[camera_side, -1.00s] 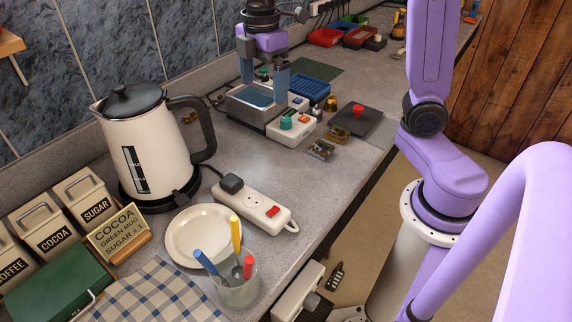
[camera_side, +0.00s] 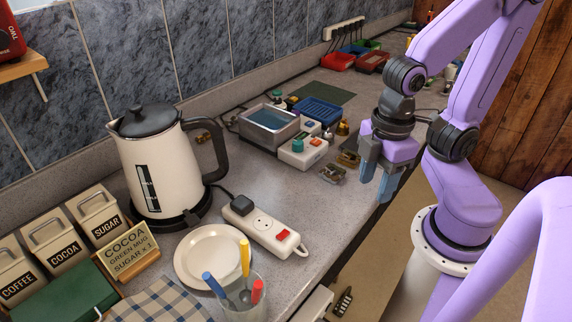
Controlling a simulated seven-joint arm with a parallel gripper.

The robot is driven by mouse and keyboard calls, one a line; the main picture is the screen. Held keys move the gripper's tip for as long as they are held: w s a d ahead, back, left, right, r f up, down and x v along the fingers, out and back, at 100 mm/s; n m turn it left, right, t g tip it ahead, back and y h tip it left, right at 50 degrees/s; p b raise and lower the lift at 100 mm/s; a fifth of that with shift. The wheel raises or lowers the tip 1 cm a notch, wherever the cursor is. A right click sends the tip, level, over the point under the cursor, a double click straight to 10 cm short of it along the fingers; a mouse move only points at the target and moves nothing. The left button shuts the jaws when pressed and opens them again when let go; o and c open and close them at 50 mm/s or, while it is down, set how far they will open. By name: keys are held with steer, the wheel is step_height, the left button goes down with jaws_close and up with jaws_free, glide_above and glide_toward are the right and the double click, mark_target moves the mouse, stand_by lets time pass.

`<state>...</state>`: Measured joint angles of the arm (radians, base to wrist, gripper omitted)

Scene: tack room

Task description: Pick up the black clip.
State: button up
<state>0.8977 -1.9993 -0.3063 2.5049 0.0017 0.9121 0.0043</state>
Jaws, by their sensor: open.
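My gripper (camera_side: 377,187) is open and empty, pointing down at the right edge of the counter, right of two small clear trays with brass-coloured contents. I cannot make out a black clip for certain. A small dark object (camera_side: 343,302) lies below the counter, near its front edge, but is too small to identify. My gripper hides part of the counter behind it.
The grey counter (camera_side: 290,190) carries a kettle (camera_side: 155,170), a white power strip (camera_side: 265,228), a plate (camera_side: 205,255) and a glass of coloured-handled utensils (camera_side: 247,295). A white box with buttons (camera_side: 302,152) and a metal basin (camera_side: 268,122) stand left of my gripper.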

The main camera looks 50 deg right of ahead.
steer(key=shift+w, duration=0.1)
steer(key=w+a+r+m, duration=0.1)
steer(key=w+r+m, duration=0.25)
steer(key=w, duration=0.65)
steer(key=w+a+r+m, duration=0.1)
steer(key=w+r+m, duration=0.25)
steer(key=w, duration=0.75)
steer(key=w+d+r+m, duration=0.2)
steer(key=w+d, duration=0.3)
steer(key=w, duration=0.5)
steer(key=w+d+r+m, duration=0.1)
steer(key=w+d+m, duration=0.2)
steer(key=w+d, duration=0.3)
steer(key=f, duration=0.7)
steer(key=s+d+f, duration=0.1)
steer(key=f, duration=0.3)
steer(key=shift+f, duration=0.25)
steer(key=shift+s+f, duration=0.15)
steer(key=shift+f, duration=1.2)
steer(key=shift+s+f, duration=0.1)
steer(key=shift+f, duration=1.25)
jaws_close()
